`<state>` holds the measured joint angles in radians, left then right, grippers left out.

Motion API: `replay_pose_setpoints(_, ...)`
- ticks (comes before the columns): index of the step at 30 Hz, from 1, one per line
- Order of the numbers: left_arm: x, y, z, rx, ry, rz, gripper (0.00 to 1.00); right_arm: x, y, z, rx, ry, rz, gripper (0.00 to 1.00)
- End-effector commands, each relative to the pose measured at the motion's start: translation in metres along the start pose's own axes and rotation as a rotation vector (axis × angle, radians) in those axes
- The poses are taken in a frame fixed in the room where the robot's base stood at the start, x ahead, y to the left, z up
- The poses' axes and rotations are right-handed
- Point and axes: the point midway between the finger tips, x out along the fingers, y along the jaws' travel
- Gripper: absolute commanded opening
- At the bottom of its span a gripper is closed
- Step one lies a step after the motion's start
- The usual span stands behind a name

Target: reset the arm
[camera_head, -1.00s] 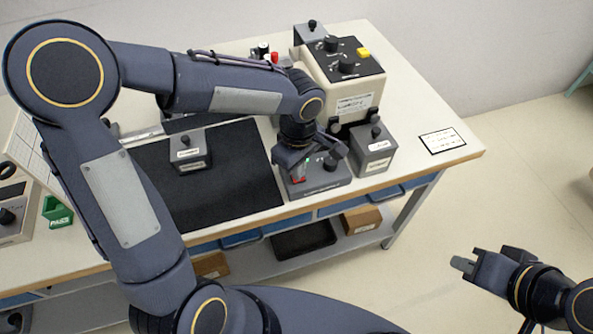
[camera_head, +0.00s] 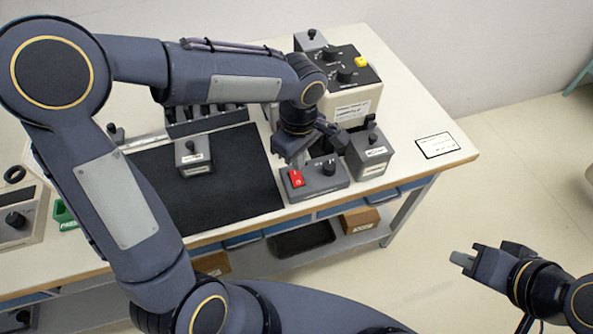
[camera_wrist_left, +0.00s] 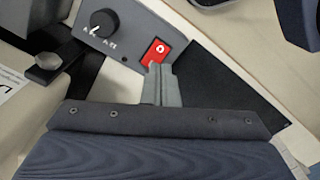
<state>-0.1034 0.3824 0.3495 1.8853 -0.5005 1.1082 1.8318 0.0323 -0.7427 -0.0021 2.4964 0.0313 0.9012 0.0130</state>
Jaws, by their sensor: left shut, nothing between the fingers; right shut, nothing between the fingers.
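My left arm reaches in from the left over the bench. My left gripper (camera_head: 299,160) is shut and empty, pointing down just behind a small grey control box (camera_head: 322,180). The box has a red switch (camera_head: 296,178) and a black knob (camera_head: 329,168). In the left wrist view the shut fingers (camera_wrist_left: 162,78) lie close to the red switch (camera_wrist_left: 155,52); whether they touch it I cannot tell. My right gripper (camera_head: 463,260) is shut and empty, out in front of the bench at the right.
A black mat (camera_head: 230,190) covers the bench middle, with a grey block (camera_head: 195,158) on it. Right of the control box stands another grey block (camera_head: 369,152). A large beige unit (camera_head: 345,98) stands behind. A label card (camera_head: 437,145) lies at the right end.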

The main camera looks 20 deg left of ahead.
Motion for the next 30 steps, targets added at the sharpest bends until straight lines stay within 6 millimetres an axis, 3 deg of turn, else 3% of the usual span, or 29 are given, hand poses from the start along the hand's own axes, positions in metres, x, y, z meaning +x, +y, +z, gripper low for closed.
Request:
replay_pose_setpoints(4, -0.011, 0.0, 0.0, 0.0, 0.0, 0.0, 0.0, -0.007, -0.003, -0.003, 0.0, 0.0, 0.0, 0.0)
replay_pose_setpoints(22, -0.015, -0.005, -0.003, 0.016, -0.001, 0.009, 0.0, -0.006, -0.003, -0.003, 0.0, 0.0, 0.0, 0.0)
replay_pose_setpoints(26, -0.031, -0.03, -0.016, 0.118, -0.006, 0.055, 0.0, -0.006, -0.003, -0.003, 0.0, 0.0, 0.0, 0.0)
replay_pose_setpoints(30, -0.052, -0.079, -0.031, 0.314, -0.011, 0.155, 0.0, -0.006, -0.003, -0.003, 0.0, 0.0, 0.0, 0.0)
